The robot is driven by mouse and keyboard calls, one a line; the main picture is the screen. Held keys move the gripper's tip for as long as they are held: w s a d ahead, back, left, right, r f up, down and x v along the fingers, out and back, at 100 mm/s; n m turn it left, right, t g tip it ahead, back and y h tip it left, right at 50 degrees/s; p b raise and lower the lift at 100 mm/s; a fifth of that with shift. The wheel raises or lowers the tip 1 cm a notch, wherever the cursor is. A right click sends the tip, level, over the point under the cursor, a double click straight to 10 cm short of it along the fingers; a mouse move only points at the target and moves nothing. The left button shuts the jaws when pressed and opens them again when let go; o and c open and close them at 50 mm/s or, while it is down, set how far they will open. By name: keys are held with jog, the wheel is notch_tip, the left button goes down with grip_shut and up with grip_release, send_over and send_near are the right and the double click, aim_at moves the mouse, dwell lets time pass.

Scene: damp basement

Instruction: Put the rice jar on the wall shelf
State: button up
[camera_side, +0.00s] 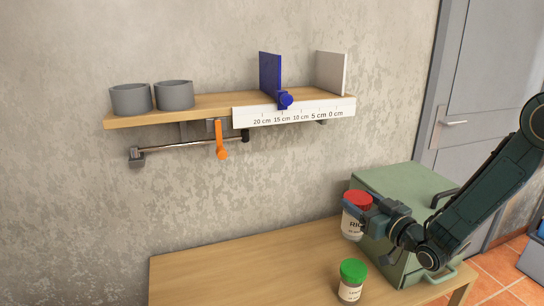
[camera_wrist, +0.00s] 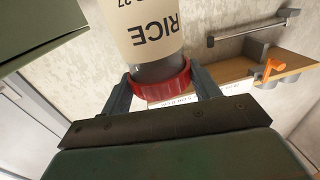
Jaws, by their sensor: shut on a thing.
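The rice jar (camera_side: 352,224) has a red lid and a pale label with "RICE" on it. It is upright in the side view, beside the green box. My gripper (camera_side: 366,203) is shut on it at the lid. In the wrist view the jar (camera_wrist: 150,32) appears upside down, with my gripper's fingers (camera_wrist: 160,88) on both sides of the red lid. I cannot tell whether the jar's base touches the table. The wooden wall shelf (camera_side: 210,103) is up and left of the jar. A blue divider (camera_side: 270,72) and a pale end panel (camera_side: 331,72) stand on its right part.
Two grey cups (camera_side: 152,97) occupy the shelf's left end. A ruler strip (camera_side: 295,111) runs along its front right. Below hangs a rail (camera_side: 185,145) with an orange hook (camera_side: 221,140). A green-lidded jar (camera_side: 352,281) and the green box (camera_side: 400,185) stand on the table (camera_side: 235,275).

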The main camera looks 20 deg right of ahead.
jog(key=d+r+m+h, duration=0.2)
jog(key=d+r+h, duration=0.15)
jog(key=d, duration=0.45)
jog(key=w+a+f+n+g+y, duration=0.1)
jog(key=w+a+n+y, duration=0.25)
jog(key=a, duration=0.95)
jog(key=w+a+f+n+y, duration=0.15)
jog(key=a+y, duration=0.25)
jog(key=a, duration=1)
notch_tip(320, 180, down, 16)
jog(key=shift+w+r, duration=0.15)
jog(key=shift+w, duration=0.15)
jog(key=shift+d, duration=0.1)
jog(key=shift+f, duration=1.9)
jog(key=shift+f, duration=0.15)
jog(key=o, duration=1.6)
jog(key=shift+f, duration=0.1)
